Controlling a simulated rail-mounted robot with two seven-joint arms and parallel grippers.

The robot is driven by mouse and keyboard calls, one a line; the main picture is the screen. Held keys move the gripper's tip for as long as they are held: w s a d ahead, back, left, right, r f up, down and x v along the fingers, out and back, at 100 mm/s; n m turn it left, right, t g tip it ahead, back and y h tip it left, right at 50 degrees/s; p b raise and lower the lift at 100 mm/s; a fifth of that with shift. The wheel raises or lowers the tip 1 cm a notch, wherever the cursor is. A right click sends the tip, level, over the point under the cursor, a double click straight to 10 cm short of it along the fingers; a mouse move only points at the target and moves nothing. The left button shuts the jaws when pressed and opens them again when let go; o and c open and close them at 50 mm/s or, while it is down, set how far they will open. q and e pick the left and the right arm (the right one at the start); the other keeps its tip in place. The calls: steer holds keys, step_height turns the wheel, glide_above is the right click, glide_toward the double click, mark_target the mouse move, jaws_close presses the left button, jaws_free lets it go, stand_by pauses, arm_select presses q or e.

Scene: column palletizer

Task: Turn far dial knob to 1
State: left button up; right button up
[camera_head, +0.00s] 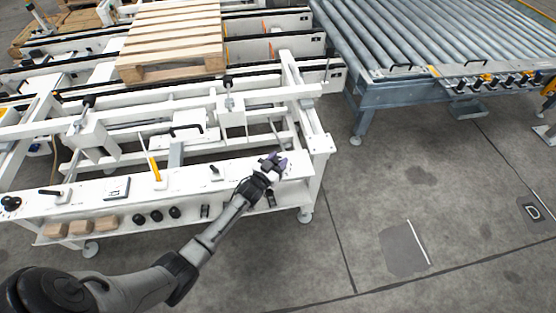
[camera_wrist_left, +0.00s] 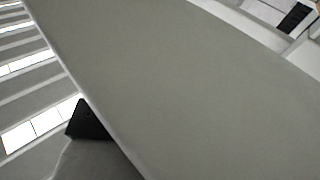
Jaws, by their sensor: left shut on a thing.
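My left gripper (camera_head: 273,162) is at the right end of the white front panel (camera_head: 140,188), with my left arm reaching up to it from the lower left. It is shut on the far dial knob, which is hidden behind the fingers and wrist. The dial's marks and the knob's setting cannot be read. In the left wrist view, a large plain grey surface fills most of the picture, and neither the knob nor the fingertips can be made out. My right gripper is in neither view.
The panel also carries a black knob (camera_head: 11,203) at its left end, a yellow-handled lever (camera_head: 154,169) and a small black lever (camera_head: 215,171). Wooden blocks (camera_head: 81,227) sit on the shelf below. A pallet (camera_head: 174,38) lies behind. Roller conveyor (camera_head: 420,32) stands at right; floor between is clear.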

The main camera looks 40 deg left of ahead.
arm_select(q)
steer(key=shift+c, duration=0.9)
steer(key=shift+d+n+y, duration=0.1)
steer(key=shift+n+y, duration=0.5)
steer(key=shift+y, duration=0.5)
steer(key=o, duration=0.9)
steer(key=shift+s, duration=0.35)
steer(key=p+v, duration=0.1)
steer(key=v, duration=0.5)
steer(key=p+v, duration=0.2)
steer(key=v, duration=0.5)
steer(key=shift+s+r+p, duration=0.1)
steer(key=shift+r+p, duration=0.1)
steer(key=shift+p, duration=0.1)
